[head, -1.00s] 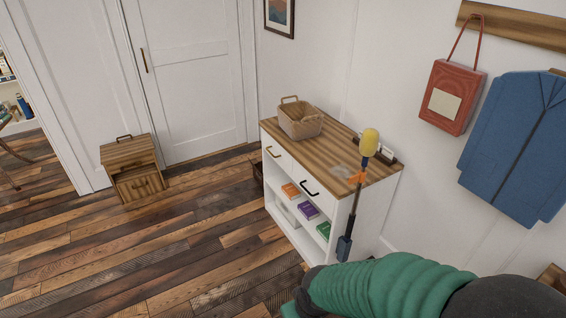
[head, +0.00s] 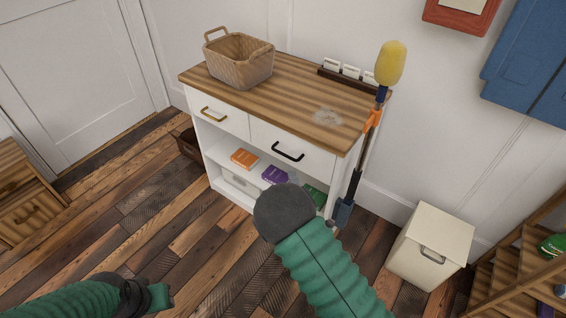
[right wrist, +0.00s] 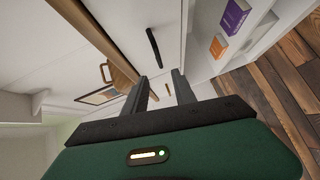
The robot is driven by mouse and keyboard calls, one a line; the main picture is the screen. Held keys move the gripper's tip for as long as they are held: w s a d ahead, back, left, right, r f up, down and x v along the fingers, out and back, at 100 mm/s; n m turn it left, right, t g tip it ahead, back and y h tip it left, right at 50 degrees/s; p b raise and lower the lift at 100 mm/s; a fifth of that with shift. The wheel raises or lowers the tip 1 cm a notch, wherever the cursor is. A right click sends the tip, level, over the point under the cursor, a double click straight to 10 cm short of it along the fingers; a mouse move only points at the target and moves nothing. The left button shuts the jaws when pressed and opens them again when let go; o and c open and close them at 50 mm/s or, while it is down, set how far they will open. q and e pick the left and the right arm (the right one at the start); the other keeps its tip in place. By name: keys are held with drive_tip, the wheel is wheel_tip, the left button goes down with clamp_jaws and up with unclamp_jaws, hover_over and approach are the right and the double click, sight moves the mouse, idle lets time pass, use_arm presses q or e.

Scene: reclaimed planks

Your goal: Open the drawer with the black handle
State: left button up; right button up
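The black handle (head: 288,152) is on the right-hand drawer (head: 300,140) of a white cabinet, whose drawer front looks flush and closed. In the right wrist view the black handle (right wrist: 153,47) lies beyond the fingertips, apart from them. My right gripper (right wrist: 160,85) has its two fingers spread with nothing held between them. In the head view its arm comes up from the bottom, and its dark wrist (head: 285,213) is in front of the cabinet, below the handle; the fingers are hidden there. My left gripper (head: 158,296) is low at the bottom left, its finger state unclear.
A left-hand drawer has a brass handle (head: 213,115). A basket (head: 240,62) stands on the wooden top (head: 300,95). Books lie on the open shelf below. A yellow-headed tool (head: 390,65) leans at the cabinet's right side. A cream box (head: 430,245) stands at right.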

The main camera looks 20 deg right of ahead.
drive_tip(key=b, duration=0.2)
approach(284, 155)
drive_tip(key=w+d+f, duration=0.1)
drive_tip(key=w+f, duration=0.1)
drive_tip(key=w, duration=0.3)
drive_tip(key=w+b, duration=0.1)
drive_tip(key=w, duration=0.3)
drive_tip(key=shift+w+d+f, duration=0.1)
drive_tip(key=shift+w+d, duration=0.05)
drive_tip(key=shift+w, duration=0.45)
drive_tip(key=shift+d, duration=0.1)
drive_tip(key=shift+c, duration=1.1)
drive_tip(key=c, duration=0.5)
drive_tip(key=shift+s, duration=0.1)
clamp_jaws()
drive_tip(key=shift+a, duration=0.2)
